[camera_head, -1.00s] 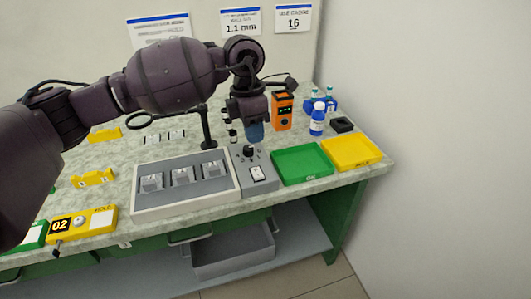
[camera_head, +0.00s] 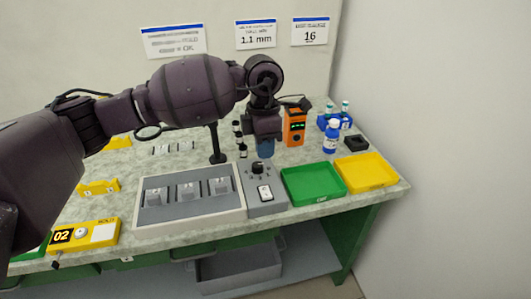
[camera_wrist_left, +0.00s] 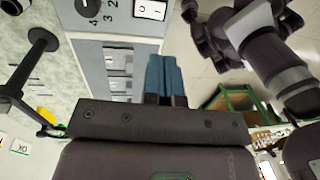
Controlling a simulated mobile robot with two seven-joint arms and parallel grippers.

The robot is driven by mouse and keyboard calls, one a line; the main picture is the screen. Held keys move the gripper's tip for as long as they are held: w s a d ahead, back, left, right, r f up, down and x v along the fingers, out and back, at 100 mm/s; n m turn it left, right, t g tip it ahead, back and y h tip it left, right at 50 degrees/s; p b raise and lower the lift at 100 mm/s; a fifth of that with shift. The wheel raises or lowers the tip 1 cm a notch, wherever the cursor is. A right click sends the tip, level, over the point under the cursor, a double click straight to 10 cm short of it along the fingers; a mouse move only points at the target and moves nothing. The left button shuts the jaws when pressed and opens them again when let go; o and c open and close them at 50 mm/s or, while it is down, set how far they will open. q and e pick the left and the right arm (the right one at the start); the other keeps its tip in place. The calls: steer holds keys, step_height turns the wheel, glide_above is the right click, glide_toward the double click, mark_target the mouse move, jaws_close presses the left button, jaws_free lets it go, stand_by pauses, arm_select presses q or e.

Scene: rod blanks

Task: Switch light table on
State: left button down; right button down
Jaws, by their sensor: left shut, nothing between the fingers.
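The light table (camera_head: 155,217) is a low white-framed box with a grey top, and no glow shows on it. A grey control box (camera_head: 268,207) adjoins its right side, with a black knob (camera_head: 258,170) and a white rocker switch (camera_head: 264,192) in front of the knob. The knob (camera_wrist_left: 88,10) and the switch (camera_wrist_left: 150,9) are partly cut off at the top of the left wrist view. My left gripper (camera_head: 265,150) is shut and empty, its blue fingertips above the rear of the control box, apart from the switch. My right gripper does not show.
Three grey blocks, one of them here (camera_head: 188,190), sit on the light table. A black stand (camera_head: 216,145) rises behind it. A green tray (camera_head: 312,184) and a yellow tray (camera_head: 366,174) lie to the right. An orange device (camera_head: 295,125) and a blue-white bottle (camera_head: 331,137) stand behind.

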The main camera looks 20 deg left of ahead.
mark_target(266, 192)
arm_select(q)
steer(key=f, duration=0.4)
steer(key=f+b, duration=0.1)
steer(key=f, duration=0.2)
steer(key=s+d+f, duration=0.1)
steer(key=f, duration=0.3)
steer(key=shift+f, duration=0.3)
steer(key=shift+s+f, duration=0.1)
steer(key=shift+f, duration=0.15)
steer(key=shift+a, duration=0.1)
steer(key=shift+w+a+r, duration=0.3)
steer(key=shift+w+a, duration=0.1)
steer(key=shift+w, duration=0.2)
